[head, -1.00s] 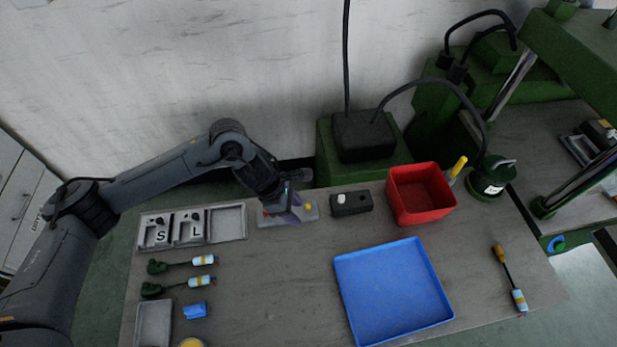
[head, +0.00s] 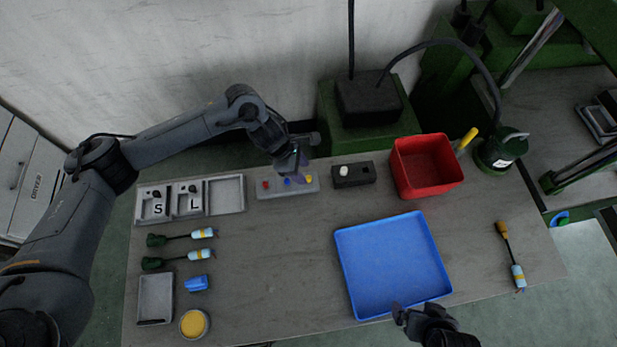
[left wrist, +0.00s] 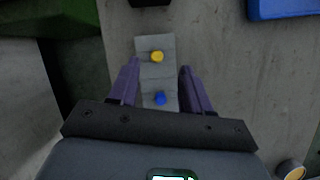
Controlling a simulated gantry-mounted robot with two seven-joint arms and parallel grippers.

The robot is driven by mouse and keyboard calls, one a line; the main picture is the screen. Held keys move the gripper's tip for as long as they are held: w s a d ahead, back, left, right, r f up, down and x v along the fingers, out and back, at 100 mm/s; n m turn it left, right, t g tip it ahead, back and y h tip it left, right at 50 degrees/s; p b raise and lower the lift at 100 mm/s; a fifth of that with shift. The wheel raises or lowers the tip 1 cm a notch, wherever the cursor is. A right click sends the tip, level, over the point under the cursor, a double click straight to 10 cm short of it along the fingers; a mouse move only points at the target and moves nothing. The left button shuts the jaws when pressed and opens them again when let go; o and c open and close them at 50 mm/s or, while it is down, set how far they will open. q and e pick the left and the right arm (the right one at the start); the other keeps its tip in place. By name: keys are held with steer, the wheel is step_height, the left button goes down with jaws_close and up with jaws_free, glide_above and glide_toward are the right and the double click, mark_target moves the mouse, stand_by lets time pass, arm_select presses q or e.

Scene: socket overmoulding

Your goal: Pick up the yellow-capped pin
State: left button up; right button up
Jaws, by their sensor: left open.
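The yellow-capped pin (head: 309,178) stands at the right end of a small grey block (head: 262,192) near the table's back edge. In the left wrist view the yellow cap (left wrist: 157,57) lies beyond the fingertips, between their lines. A blue-capped pin (head: 287,181) stands in the middle of the block and a red-capped pin (head: 265,184) at its left end. My left gripper (head: 297,171) is above the block, with purple fingers open and nothing between them; its fingers also show in the left wrist view (left wrist: 158,72). My right gripper (head: 402,312) is at the blue tray's front edge; its jaws are unclear.
A black box with a white knob (head: 354,174) stands just right of the block. A red bin (head: 427,165) and blue tray (head: 392,262) are farther right. Trays marked S and L (head: 190,212) lie left. The table between the left-hand parts and blue tray is clear.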

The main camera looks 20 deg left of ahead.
mark_target(308, 177)
arm_select(q)
steer(key=shift+w+x, duration=0.1)
steer(key=shift+x, duration=1)
steer(key=shift+w+x, duration=0.15)
steer(key=shift+x, duration=0.9)
steer(key=shift+c, duration=0.4)
jaws_close()
